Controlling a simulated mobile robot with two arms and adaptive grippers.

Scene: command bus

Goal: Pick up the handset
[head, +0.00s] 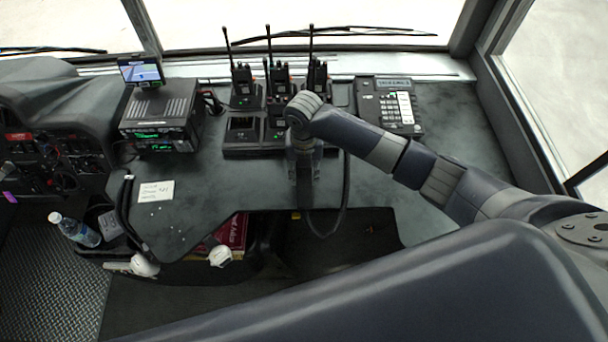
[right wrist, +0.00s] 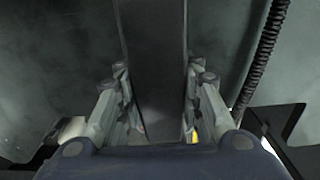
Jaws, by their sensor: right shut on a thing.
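My right gripper (head: 305,172) points down over the front edge of the dashboard in the head view. In the right wrist view its fingers (right wrist: 160,105) are closed on both sides of a long dark bar, the handset (right wrist: 154,50). In the head view the handset is mostly hidden behind my gripper and wrist. A black coiled cord (right wrist: 262,50) runs beside it in the right wrist view. The desk phone (head: 388,106) with its keypad and small display stands to the right of my wrist. My left gripper is not in view.
Several radios (head: 279,80) with antennas stand in chargers behind my wrist. A stacked radio unit (head: 160,118) with a small screen and a paper note (head: 156,191) are at left. The dashboard right of the phone is clear.

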